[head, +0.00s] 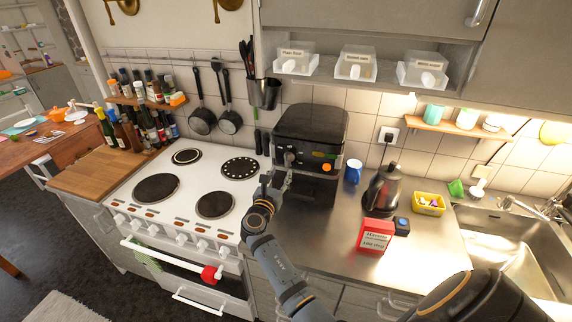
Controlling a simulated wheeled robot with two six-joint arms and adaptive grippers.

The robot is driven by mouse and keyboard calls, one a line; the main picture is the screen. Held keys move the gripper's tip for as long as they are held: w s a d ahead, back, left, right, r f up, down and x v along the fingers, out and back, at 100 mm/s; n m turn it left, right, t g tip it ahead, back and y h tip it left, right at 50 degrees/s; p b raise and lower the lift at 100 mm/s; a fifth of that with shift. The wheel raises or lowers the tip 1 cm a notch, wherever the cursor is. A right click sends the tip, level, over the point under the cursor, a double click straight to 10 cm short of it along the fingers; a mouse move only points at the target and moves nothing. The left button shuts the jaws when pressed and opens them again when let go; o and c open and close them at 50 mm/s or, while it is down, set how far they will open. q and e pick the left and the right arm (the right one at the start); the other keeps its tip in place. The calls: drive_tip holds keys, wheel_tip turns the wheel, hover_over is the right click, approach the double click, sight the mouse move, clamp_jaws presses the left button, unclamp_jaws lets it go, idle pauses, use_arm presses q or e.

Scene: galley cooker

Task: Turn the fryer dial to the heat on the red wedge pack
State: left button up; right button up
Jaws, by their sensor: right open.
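The black fryer (318,125) stands on the steel counter beside the cooker, with an orange round mark on its front. Its dial (289,157) is a small round knob at the left of the front face. My right gripper (280,178) is open, just below and in front of the dial. I cannot tell whether it touches the fryer. The dial's setting is too small to read. The red wedge pack (375,235) stands upright at the counter's front, with a white printed label too small to read surely. My left gripper is not in view.
A black kettle (383,188), blue mug (353,171), yellow tub (428,203) and small dark box with a blue top (401,226) stand right of the fryer. The white cooker (185,190) is at left, the sink (510,245) at right. Bare counter lies before the fryer.

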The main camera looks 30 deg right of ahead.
sight(287, 160)
drive_tip(key=x, duration=0.2)
drive_tip(key=b+x, duration=0.1)
drive_tip(key=x, duration=0.1)
drive_tip(key=b+x, duration=0.1)
drive_tip(key=x, duration=0.2)
drive_tip(key=shift+f, duration=0.25)
drive_tip(key=shift+w+d+r, duration=0.15)
drive_tip(key=shift+w+d, duration=0.15)
drive_tip(key=shift+c, duration=0.5)
clamp_jaws()
